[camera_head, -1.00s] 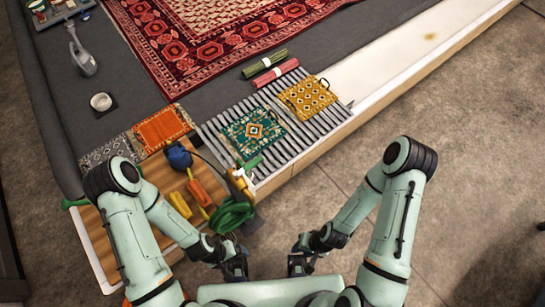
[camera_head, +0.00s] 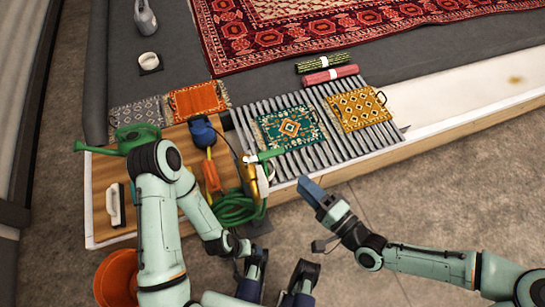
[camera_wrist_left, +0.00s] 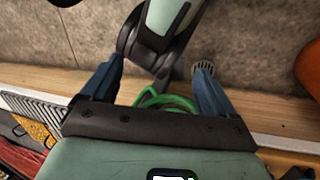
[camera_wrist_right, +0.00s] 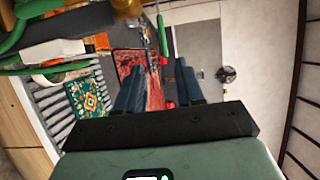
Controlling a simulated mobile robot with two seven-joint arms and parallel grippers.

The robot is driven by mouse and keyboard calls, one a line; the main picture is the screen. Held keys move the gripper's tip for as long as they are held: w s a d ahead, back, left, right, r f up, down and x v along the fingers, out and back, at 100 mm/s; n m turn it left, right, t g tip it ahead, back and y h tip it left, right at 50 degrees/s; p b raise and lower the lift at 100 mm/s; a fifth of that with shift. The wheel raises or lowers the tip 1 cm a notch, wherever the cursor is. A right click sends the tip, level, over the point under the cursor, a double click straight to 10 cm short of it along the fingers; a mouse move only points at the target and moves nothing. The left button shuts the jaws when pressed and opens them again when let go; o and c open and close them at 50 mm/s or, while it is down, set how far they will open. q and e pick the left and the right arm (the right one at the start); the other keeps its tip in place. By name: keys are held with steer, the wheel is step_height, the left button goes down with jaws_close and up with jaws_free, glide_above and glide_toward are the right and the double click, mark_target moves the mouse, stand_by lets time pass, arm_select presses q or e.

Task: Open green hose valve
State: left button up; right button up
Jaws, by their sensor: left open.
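The green valve lever (camera_head: 271,154) sits on a brass tap (camera_head: 252,178) at the wooden board's right edge, beside the slatted rack. The lever also shows upright in the right wrist view (camera_wrist_right: 162,36), ahead of the fingers. A green hose (camera_head: 238,207) is coiled just below the tap. My right gripper (camera_head: 311,190) is right of the tap and apart from the lever. Its fingers (camera_wrist_right: 158,88) are parted and hold nothing. My left gripper (camera_head: 277,278) is low and close to my base, open and empty; its fingers (camera_wrist_left: 155,88) are wide apart.
The slatted rack (camera_head: 330,139) holds a green and a yellow small mat. The wooden board (camera_head: 97,180) carries a green watering can (camera_head: 138,138), a brush (camera_head: 115,204) and sprayer-like tools. An orange bucket (camera_head: 118,278) stands at lower left. The floor at right is open.

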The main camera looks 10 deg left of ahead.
mark_target(271, 153)
steer(key=b+x, duration=0.1)
steer(key=x, duration=0.3)
steer(key=b+x, duration=0.1)
steer(key=x, duration=0.4)
steer(key=b+x, duration=0.1)
steer(key=x, duration=0.3)
steer(key=shift+a+r+b, duration=0.2)
steer(key=shift+r+b, duration=0.1)
steer(key=shift+b, duration=0.1)
arm_select(q)
steer(key=w+a+f+t+y, duration=0.1)
steer(key=w+a+f, duration=0.2)
steer(key=w, duration=0.3)
steer(key=shift+f+t, duration=0.4)
steer(key=shift+f, duration=0.35)
arm_select(e)
jaws_close()
